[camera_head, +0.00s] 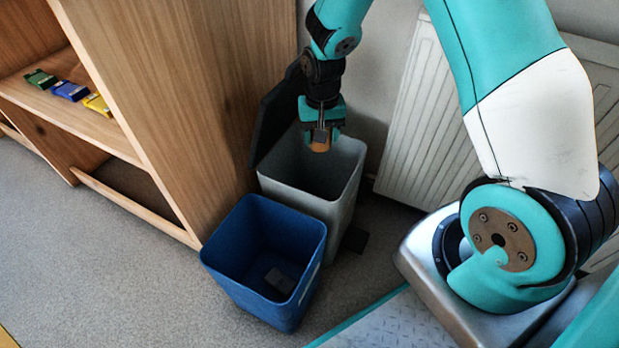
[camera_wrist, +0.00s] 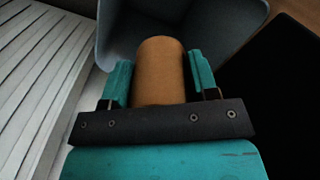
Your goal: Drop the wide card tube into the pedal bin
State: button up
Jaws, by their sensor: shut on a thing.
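The wide card tube (camera_wrist: 160,72) is brown and sits between the two teal fingers of my gripper (camera_wrist: 160,85) in the wrist view. In the head view my gripper (camera_head: 321,138) points down over the mouth of the grey pedal bin (camera_head: 312,203), shut on the tube (camera_head: 319,147), of which only a small orange-brown part shows. The bin's dark lid (camera_head: 278,113) stands open at its left back. In the wrist view the bin's grey inner wall (camera_wrist: 215,35) lies beyond the tube. The bin's floor is hidden in the head view.
A blue bin (camera_head: 262,252) with a dark grey block (camera_head: 280,281) inside stands directly in front of the pedal bin. A wooden shelf unit (camera_head: 195,100) stands left, with green, blue and yellow small items (camera_head: 70,91). A white radiator (camera_head: 420,125) is at right. Grey floor (camera_head: 95,260) is clear at front left.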

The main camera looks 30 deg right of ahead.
jog(key=w+d+f+m+b, duration=0.1)
jog(key=w+d+f+m, duration=0.1)
jog(key=w+f+m, duration=0.2)
jog(key=f+m, duration=0.1)
jog(key=m, duration=0.2)
jog(key=shift+f+m, duration=0.25)
jog(key=shift+m, duration=0.05)
jog(key=shift+d, duration=0.1)
jog(key=o, duration=1)
notch_tip(320, 180, up, 8)
jog(key=shift+f+p, duration=0.2)
jog(key=shift+p, duration=1)
